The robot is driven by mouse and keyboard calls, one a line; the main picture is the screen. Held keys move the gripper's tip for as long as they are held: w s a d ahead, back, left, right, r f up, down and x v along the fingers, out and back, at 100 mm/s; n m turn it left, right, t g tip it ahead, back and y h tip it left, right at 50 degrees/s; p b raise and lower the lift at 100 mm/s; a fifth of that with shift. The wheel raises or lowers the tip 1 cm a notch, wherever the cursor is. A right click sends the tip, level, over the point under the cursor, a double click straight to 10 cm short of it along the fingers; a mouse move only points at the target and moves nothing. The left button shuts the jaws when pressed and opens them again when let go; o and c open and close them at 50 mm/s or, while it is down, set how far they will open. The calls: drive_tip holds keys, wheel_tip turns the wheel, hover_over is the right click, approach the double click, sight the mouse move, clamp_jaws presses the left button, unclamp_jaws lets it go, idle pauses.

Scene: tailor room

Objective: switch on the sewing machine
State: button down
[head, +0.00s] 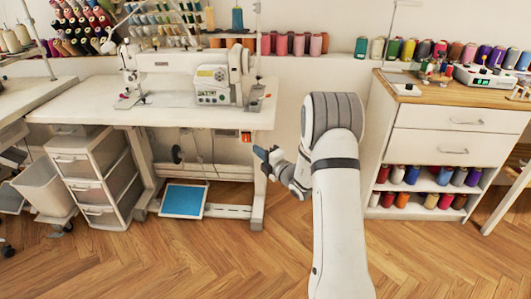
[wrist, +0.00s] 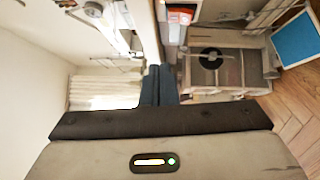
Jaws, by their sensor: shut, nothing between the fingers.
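The white sewing machine (head: 218,84) stands on its white table (head: 75,103) at the left of the head view. A small orange-red switch box (head: 246,136) hangs under the table's right front edge. It also shows at the top of the wrist view as an orange and white box (wrist: 180,17), beside the pale table edge. My gripper (head: 262,156), with dark blue fingers, is just below and right of the switch box in the head view. Its fingers (wrist: 158,85) are shut and empty, apart from the box in the wrist view. Details of the switch are too small to read.
A blue pedal (head: 183,200) is on the floor under the table. A cabinet (head: 440,140) with thread spools stands at the right. Wood floor in front is clear.

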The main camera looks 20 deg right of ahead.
drive_tip(key=shift+r+v, duration=0.15)
drive_tip(key=shift+v, duration=0.75)
drive_tip(key=shift+r+v, duration=0.1)
drive_tip(key=shift+v, duration=0.75)
drive_tip(key=shift+r, duration=0.1)
drive_tip(key=s+a+r+n+g+y+p, duration=0.2)
drive_tip(key=s+a+r+n+g+p, duration=0.45)
drive_tip(key=s+a+r+n, duration=0.5)
drive_tip(key=s+a+r+n+g+y+p, duration=0.1)
drive_tip(key=s+a+r+n+g+p, duration=0.5)
drive_tip(key=s+r+n+g, duration=0.65)
drive_tip(key=s+d+r+n+t+h+p, duration=0.2)
drive_tip(key=s+d+r+n+h+p, duration=0.2)
drive_tip(key=n, duration=0.8)
drive_tip(key=s+d+r+n+t+h+p, duration=0.2)
drive_tip(key=s+d+n+h+p, duration=0.4)
drive_tip(key=s+n, duration=0.4)
drive_tip(key=shift+d+r+n+t+h+p, duration=0.35)
drive_tip(key=shift+d+r+n+h, duration=0.25)
drive_tip(key=shift+d+r+n, duration=0.4)
